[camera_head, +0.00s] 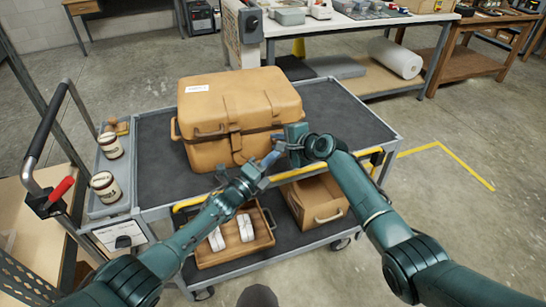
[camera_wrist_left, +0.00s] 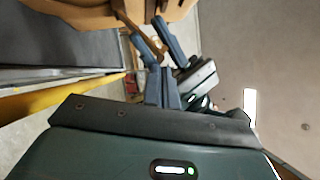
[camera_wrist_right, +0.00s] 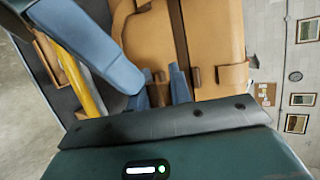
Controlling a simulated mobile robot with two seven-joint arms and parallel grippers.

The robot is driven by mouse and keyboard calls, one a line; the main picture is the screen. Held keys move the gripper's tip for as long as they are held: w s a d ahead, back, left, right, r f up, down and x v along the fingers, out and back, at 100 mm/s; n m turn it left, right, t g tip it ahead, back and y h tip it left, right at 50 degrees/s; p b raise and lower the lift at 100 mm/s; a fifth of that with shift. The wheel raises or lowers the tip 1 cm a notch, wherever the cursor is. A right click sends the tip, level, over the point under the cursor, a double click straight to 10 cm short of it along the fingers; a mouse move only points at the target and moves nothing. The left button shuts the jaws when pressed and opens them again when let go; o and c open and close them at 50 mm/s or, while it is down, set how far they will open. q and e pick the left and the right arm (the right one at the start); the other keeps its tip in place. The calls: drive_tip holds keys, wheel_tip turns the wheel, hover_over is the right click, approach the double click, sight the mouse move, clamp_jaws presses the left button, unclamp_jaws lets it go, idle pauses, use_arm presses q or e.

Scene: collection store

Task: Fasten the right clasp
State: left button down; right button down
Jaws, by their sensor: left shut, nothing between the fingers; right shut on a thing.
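The tan case (camera_head: 240,100) stands closed on the cart's top, its front towards me. My right gripper (camera_head: 282,143) is at the right end of the case's front, shut on a small brown piece, the right clasp (camera_wrist_right: 158,90), which shows between its fingers in the right wrist view. In the head view the gripper hides this clasp. I cannot tell whether it is latched. My left gripper (camera_head: 270,160) is shut and empty, just below and left of the right one, close to it. In the left wrist view its fingers (camera_wrist_left: 162,85) point towards the right gripper's fingers.
The cart (camera_head: 345,120) has a dark top with free room right of the case. A yellow bar (camera_head: 330,163) runs along its front edge. Jars (camera_head: 104,185) stand in a side tray at left. A wooden tray (camera_head: 262,240) and a box (camera_head: 315,200) are on the lower shelf.

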drive_tip(key=shift+f, duration=0.1)
use_arm(q)
drive_tip(key=shift+w+r, duration=0.3)
drive_tip(key=shift+w, duration=0.15)
drive_tip(key=shift+w+a+r, duration=0.15)
drive_tip(key=shift+w+r, duration=0.05)
use_arm(e)
drive_tip(key=shift+f, duration=0.1)
drive_tip(key=c, duration=1.5)
unclamp_jaws()
drive_tip(key=shift+s, duration=0.1)
drive_tip(key=shift+o, duration=0.2)
drive_tip(key=shift+a, duration=0.1)
use_arm(q)
drive_tip(key=shift+s, duration=0.1)
drive_tip(key=shift+d, duration=0.2)
